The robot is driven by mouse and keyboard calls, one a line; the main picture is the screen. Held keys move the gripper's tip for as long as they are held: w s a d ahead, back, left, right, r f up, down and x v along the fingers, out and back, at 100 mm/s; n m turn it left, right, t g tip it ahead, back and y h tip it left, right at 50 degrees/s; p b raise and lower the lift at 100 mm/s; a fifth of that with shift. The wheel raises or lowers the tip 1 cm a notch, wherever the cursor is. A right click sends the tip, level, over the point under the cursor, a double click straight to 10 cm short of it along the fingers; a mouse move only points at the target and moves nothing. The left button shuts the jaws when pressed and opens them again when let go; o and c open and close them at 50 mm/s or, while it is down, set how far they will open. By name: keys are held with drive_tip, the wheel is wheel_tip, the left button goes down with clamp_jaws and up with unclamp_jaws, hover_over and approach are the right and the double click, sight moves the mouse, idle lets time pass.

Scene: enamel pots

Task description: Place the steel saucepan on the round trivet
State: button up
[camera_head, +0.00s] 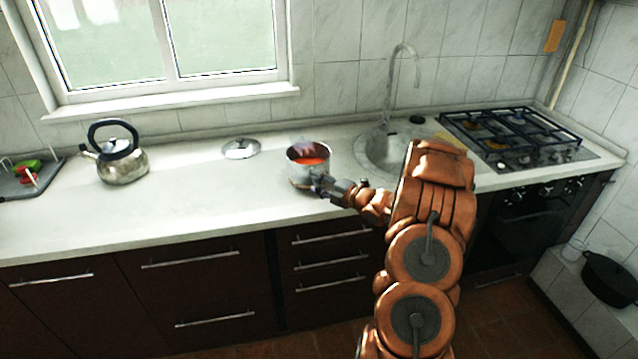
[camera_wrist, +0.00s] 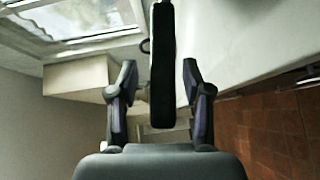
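The steel saucepan (camera_head: 303,172) with red contents is on or just above the white counter, left of the sink; I cannot tell whether it touches the surface. My gripper (camera_head: 324,186) is at its near right side, where the handle is. In the wrist view, the black handle (camera_wrist: 162,75) lies between the two fingers of my gripper (camera_wrist: 160,78). A gap shows on each side of the handle, so the fingers look open around it.
A tray (camera_head: 25,182) with colourful items is at the far left. The sink (camera_head: 372,155) and hob (camera_head: 520,138) are right.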

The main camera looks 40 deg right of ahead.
drive_tip(key=shift+s, duration=0.15)
drive_tip(key=b+v, duration=0.5)
drive_tip(key=v, duration=0.6)
drive_tip(key=shift+s, duration=0.35)
drive_tip(key=shift+w+d, duration=0.1)
drive_tip(key=shift+d, duration=0.05)
